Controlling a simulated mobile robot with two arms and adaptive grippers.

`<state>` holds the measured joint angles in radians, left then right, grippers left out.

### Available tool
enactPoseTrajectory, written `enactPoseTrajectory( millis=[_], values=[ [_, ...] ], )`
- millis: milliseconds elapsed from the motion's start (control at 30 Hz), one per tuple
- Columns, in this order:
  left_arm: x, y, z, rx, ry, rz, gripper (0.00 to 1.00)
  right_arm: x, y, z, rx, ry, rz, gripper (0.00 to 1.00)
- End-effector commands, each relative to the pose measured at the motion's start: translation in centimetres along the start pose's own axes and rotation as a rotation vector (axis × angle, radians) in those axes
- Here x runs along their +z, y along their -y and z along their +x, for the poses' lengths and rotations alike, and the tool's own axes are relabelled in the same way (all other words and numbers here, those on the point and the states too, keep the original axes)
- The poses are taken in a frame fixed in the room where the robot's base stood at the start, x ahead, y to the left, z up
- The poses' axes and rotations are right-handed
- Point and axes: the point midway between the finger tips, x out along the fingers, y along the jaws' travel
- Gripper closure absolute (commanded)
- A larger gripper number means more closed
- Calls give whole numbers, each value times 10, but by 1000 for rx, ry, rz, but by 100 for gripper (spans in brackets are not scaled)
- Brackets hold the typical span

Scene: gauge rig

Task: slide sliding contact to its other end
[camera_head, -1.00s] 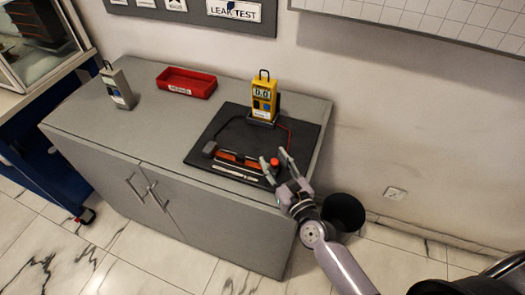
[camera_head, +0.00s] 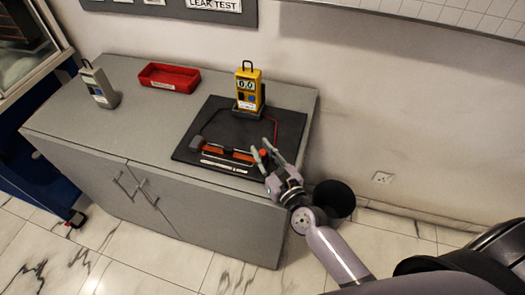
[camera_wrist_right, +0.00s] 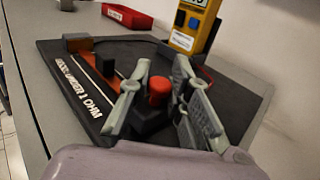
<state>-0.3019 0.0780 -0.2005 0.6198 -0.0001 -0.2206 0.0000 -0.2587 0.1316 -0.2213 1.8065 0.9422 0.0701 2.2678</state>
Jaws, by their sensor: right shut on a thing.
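The slide rig has an orange bar (camera_head: 243,156) with a white-lettered label strip along its front; the bar also shows in the wrist view (camera_wrist_right: 93,68). A red knob (camera_head: 263,153) on a dark block, which looks like the sliding contact, is at the bar's right end. In the wrist view the red knob (camera_wrist_right: 158,90) stands upright between my right gripper's fingers (camera_wrist_right: 157,85). My right gripper (camera_head: 263,149) is shut on this knobbed piece. The exact finger contact is hard to see. My left gripper is not in view.
A yellow meter (camera_head: 248,90) stands behind the bar on the black mat (camera_head: 283,131), with a red lead beside it. A red tray (camera_head: 169,77) and a grey device (camera_head: 98,86) stand on the cabinet top (camera_head: 140,115). A dark bin (camera_head: 333,199) stands right of the cabinet.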

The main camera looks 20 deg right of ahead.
Motion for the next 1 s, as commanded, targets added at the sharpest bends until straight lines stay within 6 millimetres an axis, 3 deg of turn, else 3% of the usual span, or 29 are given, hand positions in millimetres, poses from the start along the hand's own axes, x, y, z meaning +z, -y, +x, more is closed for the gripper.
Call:
enactPoseTrajectory(
  millis=[467,767,1000],
  values=[
    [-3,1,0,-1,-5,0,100,0,1,0,-1,2,0,100],
    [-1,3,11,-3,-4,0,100,-1,28,-27,-2,1,-4,100],
    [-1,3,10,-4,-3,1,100,0,32,-30,-7,1,-3,100]
  ],
)
